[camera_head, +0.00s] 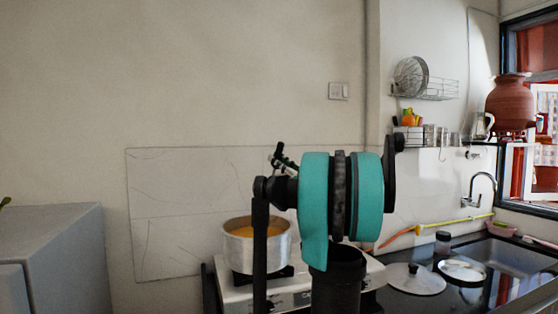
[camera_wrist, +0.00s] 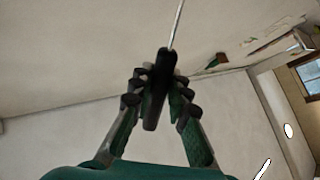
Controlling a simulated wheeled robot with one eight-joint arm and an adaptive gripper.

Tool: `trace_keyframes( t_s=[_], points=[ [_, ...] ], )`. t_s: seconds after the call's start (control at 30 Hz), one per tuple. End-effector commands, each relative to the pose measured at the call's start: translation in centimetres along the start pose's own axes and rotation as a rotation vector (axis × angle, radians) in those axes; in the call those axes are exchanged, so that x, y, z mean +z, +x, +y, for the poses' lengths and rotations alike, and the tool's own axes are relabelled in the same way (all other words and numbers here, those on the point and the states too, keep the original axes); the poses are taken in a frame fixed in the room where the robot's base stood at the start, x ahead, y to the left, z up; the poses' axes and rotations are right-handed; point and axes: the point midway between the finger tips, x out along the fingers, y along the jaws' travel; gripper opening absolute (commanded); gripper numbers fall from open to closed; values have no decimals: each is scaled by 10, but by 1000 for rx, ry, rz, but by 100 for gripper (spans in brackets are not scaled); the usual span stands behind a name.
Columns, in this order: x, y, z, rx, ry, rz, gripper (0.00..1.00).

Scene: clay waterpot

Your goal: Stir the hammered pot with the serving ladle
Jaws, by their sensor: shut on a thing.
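The hammered pot (camera_head: 279,252) is a silvery metal pot with orange contents. It stands on the stove, left of centre in the head view, partly behind my arm. My gripper (camera_wrist: 157,86) is shut on the black handle of the serving ladle (camera_wrist: 177,25). The ladle's thin metal shaft runs up out of the top of the wrist view, and its bowl is out of that view. In the head view my gripper (camera_head: 283,158) shows above and slightly right of the pot, mostly behind my arm. I cannot make out the ladle there.
The white stove (camera_head: 236,297) stands against the wall. A metal lid (camera_head: 416,279) lies on the dark counter to the right, near a jar (camera_head: 443,243) and the sink. A clay waterpot (camera_head: 510,103) stands on the right ledge. A grey cabinet (camera_head: 62,255) is at left.

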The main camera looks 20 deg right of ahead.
Motion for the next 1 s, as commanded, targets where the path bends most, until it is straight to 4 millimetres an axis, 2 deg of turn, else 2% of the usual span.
trace_keyframes(
  t_s=[0.43, 1.0],
  points=[
    [-4, -4, -16, -27, -57, 22, 0],
    [-5, -5, -19, -32, -66, 26, 0]
  ],
)
